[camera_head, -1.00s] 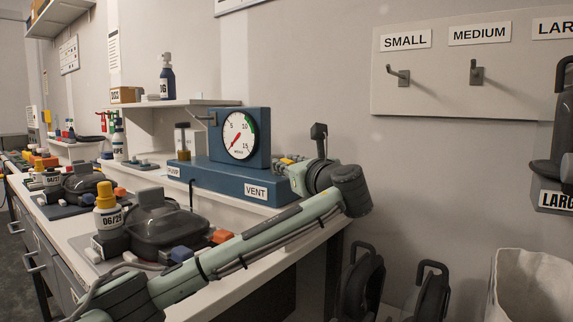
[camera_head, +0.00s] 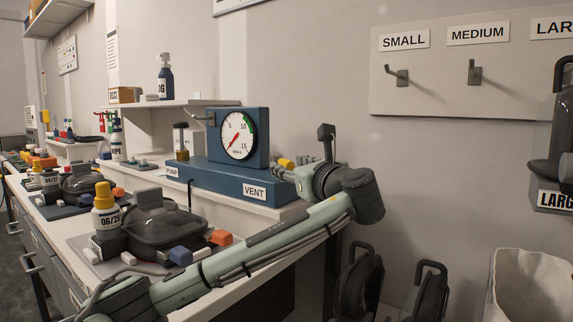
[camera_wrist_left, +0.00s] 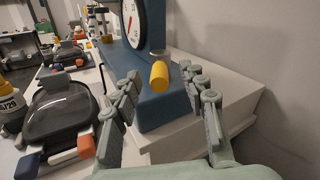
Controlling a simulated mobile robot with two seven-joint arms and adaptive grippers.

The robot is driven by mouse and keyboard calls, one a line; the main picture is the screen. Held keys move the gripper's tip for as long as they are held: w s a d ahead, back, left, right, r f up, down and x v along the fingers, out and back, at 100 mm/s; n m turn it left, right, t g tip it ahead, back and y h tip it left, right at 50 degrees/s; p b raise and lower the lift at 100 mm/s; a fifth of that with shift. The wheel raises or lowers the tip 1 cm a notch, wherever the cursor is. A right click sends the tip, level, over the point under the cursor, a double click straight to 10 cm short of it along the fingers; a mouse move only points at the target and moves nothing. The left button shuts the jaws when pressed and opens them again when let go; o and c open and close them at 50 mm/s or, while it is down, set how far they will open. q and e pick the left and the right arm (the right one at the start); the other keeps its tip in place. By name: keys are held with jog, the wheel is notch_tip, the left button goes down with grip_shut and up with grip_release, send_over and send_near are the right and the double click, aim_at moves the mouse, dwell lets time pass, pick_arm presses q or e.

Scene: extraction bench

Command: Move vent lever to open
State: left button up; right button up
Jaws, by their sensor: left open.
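The blue vent unit (camera_head: 225,182) with its VENT label (camera_head: 255,191) sits on the bench's raised shelf. The vent lever's yellow handle (camera_head: 286,163) shows at the unit's right end, partly hidden by my gripper. In the left wrist view the yellow handle (camera_wrist_left: 159,77) points toward me from a round metal pivot on the blue base (camera_wrist_left: 150,108). My left gripper (camera_head: 283,173) is open beside it. In the wrist view its fingers are spread either side of the handle, with visible gaps; whether they reach around it in depth I cannot tell. My right gripper is not in view.
A dial gauge (camera_head: 238,136) stands on the unit, its red needle toward the lower left. The PUMP post (camera_head: 182,141) is left of it. Wall hooks (camera_head: 474,72) are at right.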

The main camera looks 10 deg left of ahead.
pick_arm(q)
jog(key=v, duration=0.9)
jog(key=shift+s, duration=0.15)
